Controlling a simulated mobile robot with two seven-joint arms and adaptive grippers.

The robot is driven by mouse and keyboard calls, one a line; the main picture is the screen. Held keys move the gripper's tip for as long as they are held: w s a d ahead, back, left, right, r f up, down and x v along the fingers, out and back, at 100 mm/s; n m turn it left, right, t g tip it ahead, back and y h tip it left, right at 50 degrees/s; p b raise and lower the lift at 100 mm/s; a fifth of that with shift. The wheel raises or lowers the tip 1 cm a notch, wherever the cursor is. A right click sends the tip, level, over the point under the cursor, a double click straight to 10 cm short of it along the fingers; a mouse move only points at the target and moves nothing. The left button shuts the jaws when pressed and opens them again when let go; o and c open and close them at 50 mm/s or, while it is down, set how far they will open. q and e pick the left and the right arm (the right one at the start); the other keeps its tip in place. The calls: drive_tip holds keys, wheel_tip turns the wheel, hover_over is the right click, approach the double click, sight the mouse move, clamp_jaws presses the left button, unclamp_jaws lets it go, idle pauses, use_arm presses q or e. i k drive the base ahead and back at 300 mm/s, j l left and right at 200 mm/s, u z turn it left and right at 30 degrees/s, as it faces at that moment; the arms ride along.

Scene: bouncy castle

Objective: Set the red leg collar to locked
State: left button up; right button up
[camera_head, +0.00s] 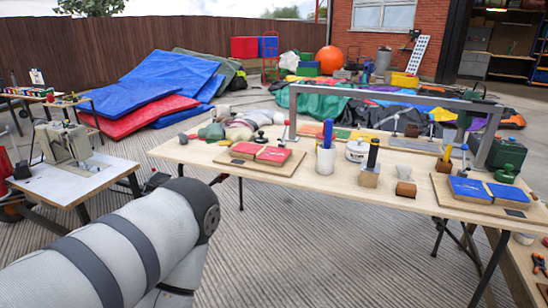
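I cannot make out a red leg collar for certain in the head view. The long wooden table (300,186) stands on thin dark legs, and no red collar can be told on the parts of them that show. A grey metal frame (385,92) stands on this table like a low arch. One of my arms, with a pale padded sleeve and a grey joint, fills the lower left and hides the ground and whatever lies behind it. Neither gripper can be made out.
On the table are red pads (261,153), blue pads (485,190), a white cup (326,159), a white tub (357,150) and several small tools. A side table (70,182) with a machine stands at left. Blue and red mats (150,90) lie behind. Paving in front is open.

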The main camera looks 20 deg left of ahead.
sight(224, 177)
drive_tip(key=u, duration=1.1)
drive_tip(key=i+z, duration=0.2)
drive_tip(key=i, duration=0.5)
drive_tip(key=i+j+z, duration=0.25)
drive_tip(key=i, duration=0.45)
